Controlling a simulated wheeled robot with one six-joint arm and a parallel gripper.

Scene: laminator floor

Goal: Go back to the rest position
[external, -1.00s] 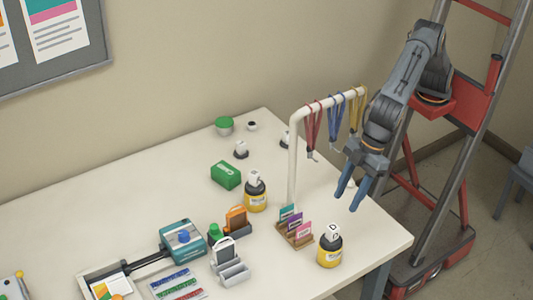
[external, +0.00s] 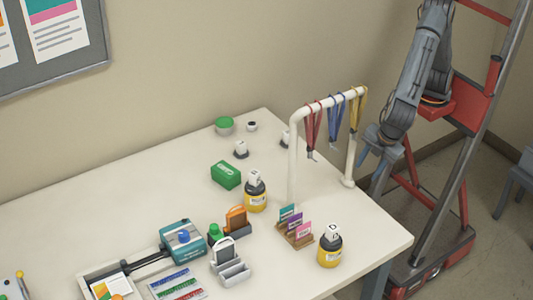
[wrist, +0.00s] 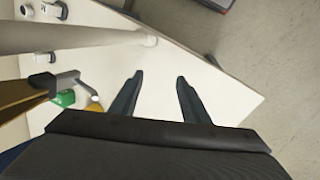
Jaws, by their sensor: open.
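My gripper (external: 372,162) is in the external view at the right end of the table, just right of the white rack's post. Its blue fingers point down and to the left, and nothing is between them. In the wrist view my gripper (wrist: 158,78) shows two dark fingers spread apart over the bare white table (wrist: 215,95).
A white rack (external: 292,165) with red, blue and yellow lanyards (external: 336,117) stands close to my gripper. A yellow bottle (external: 330,252) and a card holder (external: 295,238) are near the table's right corner. Open floor (wrist: 290,75) lies beyond the table edge.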

